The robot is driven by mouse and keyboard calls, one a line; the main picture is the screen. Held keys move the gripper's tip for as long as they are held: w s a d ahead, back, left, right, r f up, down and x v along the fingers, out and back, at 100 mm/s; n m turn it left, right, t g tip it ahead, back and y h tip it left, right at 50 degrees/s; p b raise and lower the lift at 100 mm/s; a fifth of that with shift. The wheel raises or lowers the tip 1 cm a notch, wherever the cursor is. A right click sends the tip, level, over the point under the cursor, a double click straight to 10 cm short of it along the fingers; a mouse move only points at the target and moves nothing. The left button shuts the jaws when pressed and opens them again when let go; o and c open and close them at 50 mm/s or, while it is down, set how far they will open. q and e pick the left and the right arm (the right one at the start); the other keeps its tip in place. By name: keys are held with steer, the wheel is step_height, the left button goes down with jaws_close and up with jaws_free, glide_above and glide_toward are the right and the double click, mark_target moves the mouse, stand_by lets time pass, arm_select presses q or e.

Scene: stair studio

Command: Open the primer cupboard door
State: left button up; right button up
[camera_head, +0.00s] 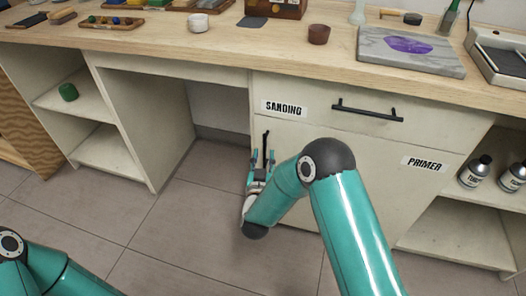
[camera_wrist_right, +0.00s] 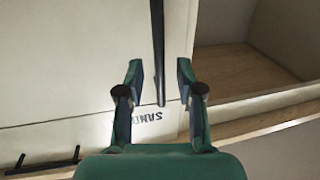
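The primer cupboard door (camera_head: 385,190) is a pale panel under the drawer, with a "PRIMER" label (camera_head: 424,163) at its upper right. It looks shut. Its slim black upright handle (camera_head: 265,146) is at the door's left edge, partly hidden by my right gripper (camera_head: 262,160). The right wrist view shows the handle (camera_wrist_right: 158,50) running down between the two spread fingers of my right gripper (camera_wrist_right: 160,75). The fingers are open; I cannot tell whether either touches the handle. My left gripper is out of view; only part of my left arm shows at lower left.
Above the door is a drawer labelled "SANDING" (camera_head: 284,107) with a black horizontal bar handle (camera_head: 367,110). Left of the door is an open kneehole. Open shelves with bottles (camera_head: 474,173) are at right. The worktop (camera_head: 280,64) holds trays, pots and a marble slab (camera_head: 410,52).

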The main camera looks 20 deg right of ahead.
mark_target(264, 152)
steer(key=shift+x, duration=1.65)
jaws_close()
